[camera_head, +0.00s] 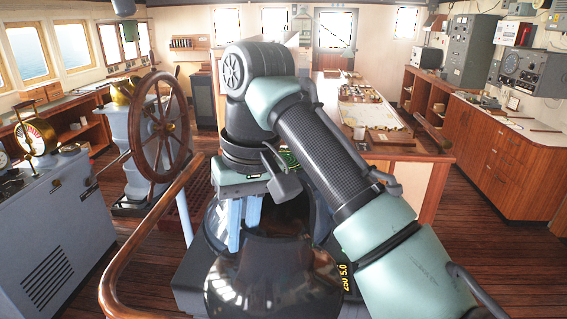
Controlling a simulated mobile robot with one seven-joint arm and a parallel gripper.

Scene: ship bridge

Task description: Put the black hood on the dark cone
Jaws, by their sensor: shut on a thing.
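My gripper (243,238) points down near the lower middle, with its two light blue fingers close together. The black hood (268,278), a glossy dark rounded shell, shows at the fingertips, and the fingers are shut on it. Its upper part is partly hidden by the fingers and my arm. I cannot make out the dark cone as a separate thing; dark shapes around and behind the hood run together. Whether the hood touches anything below it cannot be told from this view.
A wooden ship's wheel (160,127) and a curved wooden handrail (150,235) stand close on the left, beside a grey console (50,235). A chart table (385,140) stands behind my arm. Plank floor (500,255) is clear at the right.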

